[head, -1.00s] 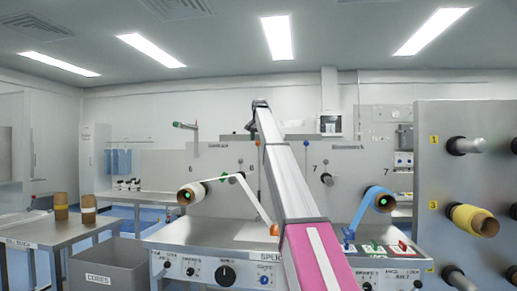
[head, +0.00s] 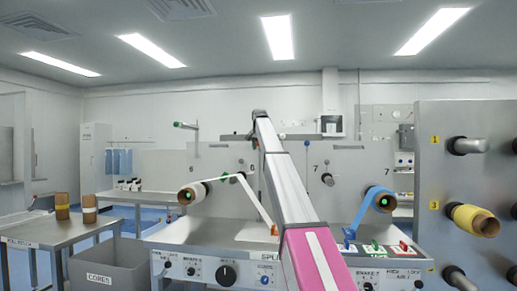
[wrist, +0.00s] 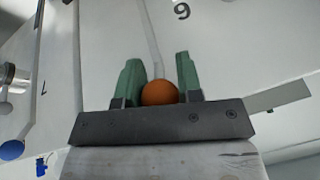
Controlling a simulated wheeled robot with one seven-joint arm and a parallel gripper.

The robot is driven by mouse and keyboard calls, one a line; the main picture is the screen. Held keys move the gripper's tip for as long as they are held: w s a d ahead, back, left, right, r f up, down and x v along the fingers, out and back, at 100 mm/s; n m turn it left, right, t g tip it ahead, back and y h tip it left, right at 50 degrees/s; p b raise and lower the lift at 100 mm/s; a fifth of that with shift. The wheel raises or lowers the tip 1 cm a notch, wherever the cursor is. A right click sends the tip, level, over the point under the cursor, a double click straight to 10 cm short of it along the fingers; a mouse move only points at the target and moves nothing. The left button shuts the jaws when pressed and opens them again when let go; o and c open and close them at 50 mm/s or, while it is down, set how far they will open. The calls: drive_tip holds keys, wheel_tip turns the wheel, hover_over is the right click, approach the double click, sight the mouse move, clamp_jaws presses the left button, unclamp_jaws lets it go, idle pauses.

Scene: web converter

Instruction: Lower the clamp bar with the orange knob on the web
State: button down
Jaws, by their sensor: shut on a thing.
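In the wrist view, the orange knob (wrist: 160,92) sits between the green fingers of my gripper (wrist: 158,72), which is shut on it. A thin pale bar (wrist: 152,40) runs away from the knob across the grey panel. In the head view, my own arm hides the gripper and knob. The white web (head: 257,197) runs from the left roll (head: 188,195) over a green-tipped roller and slopes down to the splice table (head: 256,232). Contact between the bar and the web cannot be told.
A blue web (head: 362,212) hangs from the right roll (head: 381,200). A blue knob (wrist: 12,150) shows at lower left in the wrist view. A grey panel with spindles (head: 425,150) stands close at right. A grey bin (head: 105,268) and side table (head: 45,238) are at left.

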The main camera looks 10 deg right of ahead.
drive_tip(key=s+a+f+t, duration=0.2)
drive_tip(key=s+f, duration=0.2)
drive_tip(key=s, duration=0.4)
drive_tip(key=s+a+f+t+h, duration=0.1)
drive_tip(key=s+a+f+t, duration=0.1)
drive_tip(key=s+f, duration=0.3)
drive_tip(key=s+a+f+t+h, duration=0.1)
drive_tip(key=s+a+f, duration=0.3)
drive_tip(key=s, duration=0.9)
drive_tip(key=shift+a+f+t, duration=0.25)
drive_tip(key=shift+f+t, duration=0.1)
drive_tip(key=shift+t, duration=0.55)
drive_tip(key=shift+s, duration=0.1)
drive_tip(key=c, duration=0.8)
unclamp_jaws()
drive_tip(key=v, duration=1)
drive_tip(key=shift+s+r, duration=0.2)
drive_tip(key=shift+s, duration=0.15)
